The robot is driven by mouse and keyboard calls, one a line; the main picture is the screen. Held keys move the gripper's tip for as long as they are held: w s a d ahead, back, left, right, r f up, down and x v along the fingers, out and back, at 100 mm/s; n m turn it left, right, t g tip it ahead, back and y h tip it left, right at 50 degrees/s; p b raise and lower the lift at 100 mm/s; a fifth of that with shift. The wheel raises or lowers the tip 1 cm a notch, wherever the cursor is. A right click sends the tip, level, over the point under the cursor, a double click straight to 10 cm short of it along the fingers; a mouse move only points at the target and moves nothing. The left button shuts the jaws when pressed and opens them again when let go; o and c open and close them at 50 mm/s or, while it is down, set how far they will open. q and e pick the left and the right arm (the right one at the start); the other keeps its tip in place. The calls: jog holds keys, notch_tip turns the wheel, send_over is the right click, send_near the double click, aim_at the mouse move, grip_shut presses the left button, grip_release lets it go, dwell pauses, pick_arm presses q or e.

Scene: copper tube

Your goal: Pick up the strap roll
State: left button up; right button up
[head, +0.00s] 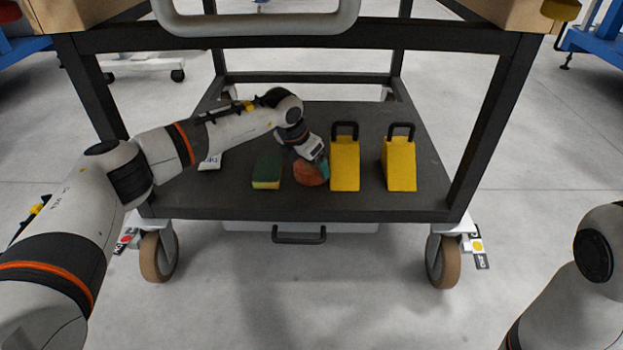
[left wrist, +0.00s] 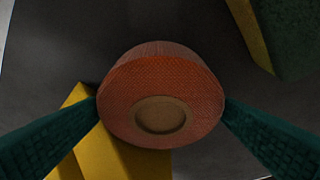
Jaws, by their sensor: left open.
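The strap roll (head: 309,175) is orange-red and sits on the black lower shelf of the cart, between a sponge and a yellow wedge. In the left wrist view the roll (left wrist: 160,82) is in the middle, with its round tan core facing the camera. My left gripper (head: 318,163) reaches down over the roll and partly hides it in the head view. Its dark green fingers (left wrist: 161,104) are open, one on each side of the roll, with their tips close to its edges. Whether they touch it cannot be told. My right gripper is not in view.
A green and yellow sponge (head: 267,171) lies just left of the roll. Two yellow wedges with black handles, a near one (head: 345,168) and a farther one (head: 399,168), stand to the right. The cart's shelf (head: 300,208) has dark posts at its corners and a frame above.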

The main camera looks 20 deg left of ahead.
pick_arm(q)
jog(key=shift+w+f, duration=0.1)
jog(key=shift+f, duration=0.3)
jog(key=shift+c, duration=0.5)
jog(key=shift+f, duration=0.15)
jog(key=c, duration=0.9)
jog(key=shift+c, duration=0.8)
